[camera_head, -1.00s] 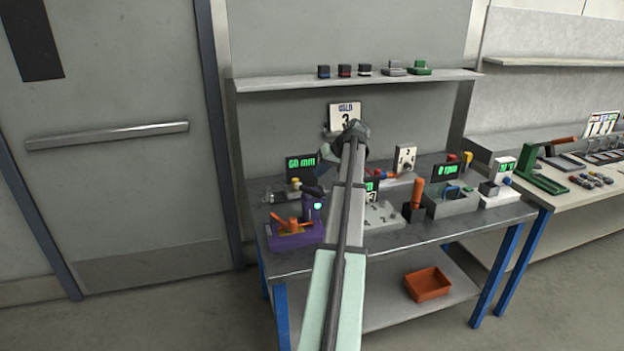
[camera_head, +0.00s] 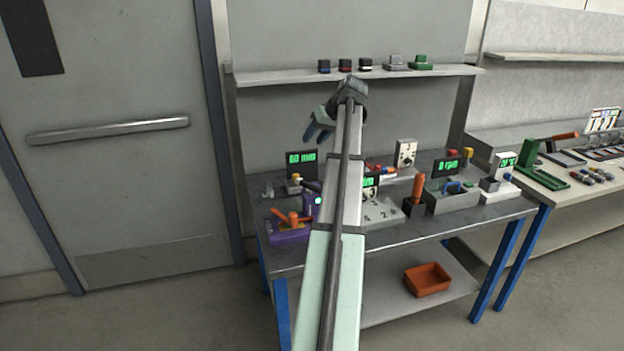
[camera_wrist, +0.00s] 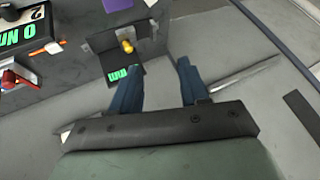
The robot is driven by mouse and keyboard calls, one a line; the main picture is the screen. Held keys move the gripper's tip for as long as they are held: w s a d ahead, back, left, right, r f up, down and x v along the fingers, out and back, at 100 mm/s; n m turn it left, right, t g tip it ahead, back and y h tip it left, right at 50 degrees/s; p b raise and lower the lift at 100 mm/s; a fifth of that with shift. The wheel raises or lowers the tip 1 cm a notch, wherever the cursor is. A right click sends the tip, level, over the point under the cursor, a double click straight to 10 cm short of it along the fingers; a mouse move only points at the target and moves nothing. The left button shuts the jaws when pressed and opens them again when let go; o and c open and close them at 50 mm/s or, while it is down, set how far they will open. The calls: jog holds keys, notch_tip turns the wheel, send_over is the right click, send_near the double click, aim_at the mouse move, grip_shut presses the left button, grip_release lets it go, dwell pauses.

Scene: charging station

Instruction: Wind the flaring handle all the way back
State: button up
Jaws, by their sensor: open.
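My gripper (camera_head: 318,130) is raised above the back left of the bench, its two dark blue fingers pointing down and left. In the wrist view my gripper (camera_wrist: 158,66) is open, with nothing between the fingers. A purple device with an orange handle (camera_head: 292,219) stands at the bench's front left, below my gripper and apart from it. A small fixture with a yellow knob (camera_head: 294,180) stands behind it by the "60 mm" display (camera_head: 301,158); this knob (camera_wrist: 127,46) also shows in the wrist view. No label shows which handle is the flaring one.
The bench (camera_head: 470,218) also carries a grey device with a display (camera_head: 446,167), an upright orange handle (camera_head: 418,188) and a dial card (camera_head: 406,153). My arm hides the bench's middle. A shelf (camera_head: 290,81) runs above. Open air lies left, before the door (camera_head: 110,180).

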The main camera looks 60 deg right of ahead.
aim_at(309, 183)
jog(key=s+a+f+n+g, duration=0.1)
jog(key=s+a+n+g, duration=0.2)
jog(key=s+a+n, duration=0.2)
jog(key=x, duration=1.3)
jog(key=shift+d+f, duration=0.1)
jog(key=shift+f, duration=0.3)
grip_shut()
